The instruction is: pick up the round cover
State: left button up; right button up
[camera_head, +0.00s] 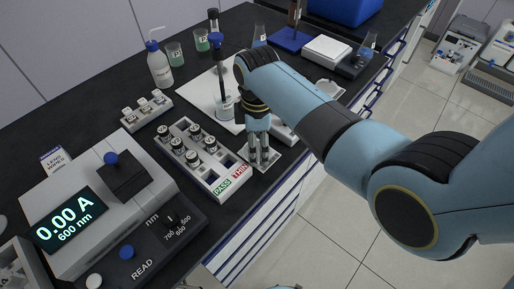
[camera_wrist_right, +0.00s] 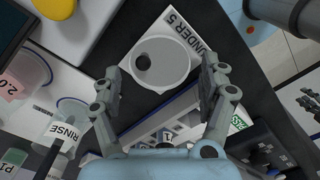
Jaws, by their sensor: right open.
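The round cover (camera_wrist_right: 160,64) is a flat grey disc with a dark round hole off its middle. In the right wrist view it lies on a white card (camera_wrist_right: 191,24) lettered "UNDER 5". My right gripper (camera_wrist_right: 160,84) is open, one finger to each side of the disc in that view; I see no contact. In the head view my right gripper (camera_head: 259,156) points down over the bench's front edge, beside the white vial rack (camera_head: 222,172). I cannot make out the cover there. My left gripper is not in view.
A photometer (camera_head: 75,222) reading 0.00 A stands at the left. A wash bottle (camera_head: 160,68) and beakers stand behind. In the wrist view a beaker labelled RINSE (camera_wrist_right: 67,125) is at the left.

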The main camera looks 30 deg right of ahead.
jog(key=shift+f, duration=0.6)
jog(key=c, duration=1)
jog(key=shift+r, duration=0.1)
